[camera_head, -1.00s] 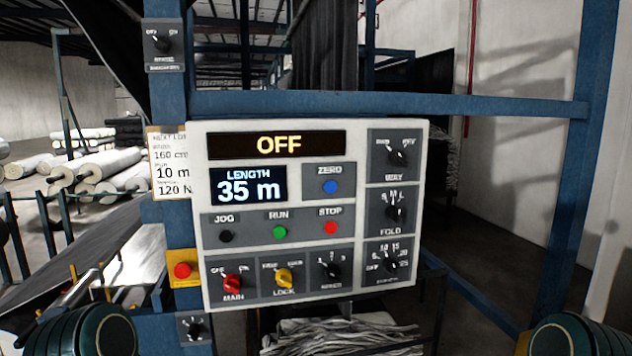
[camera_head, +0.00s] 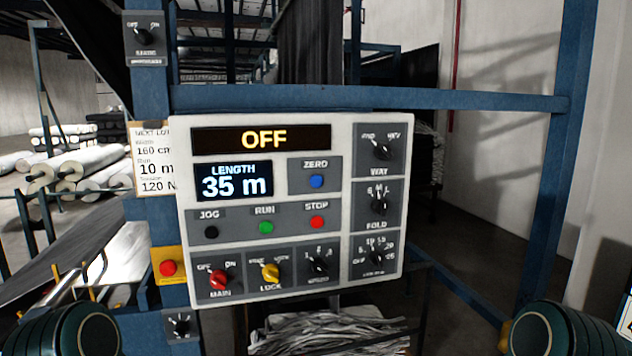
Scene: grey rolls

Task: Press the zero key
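The zero key (camera_head: 317,181) is a round blue button under the label ZERO, in the upper middle of a white control panel (camera_head: 183,215). Nothing touches or covers the key. Dark green rounded parts of my arms show at the bottom left and bottom right corners. Neither of my grippers is in view.
Near the zero key are the black JOG (camera_head: 211,232), green RUN (camera_head: 266,227) and red STOP (camera_head: 317,222) buttons. Red MAIN (camera_head: 219,280) and yellow LOCK (camera_head: 270,272) knobs sit below. A red button on yellow (camera_head: 168,268) is at left. Blue frame bars (camera_head: 400,98) surround the panel.

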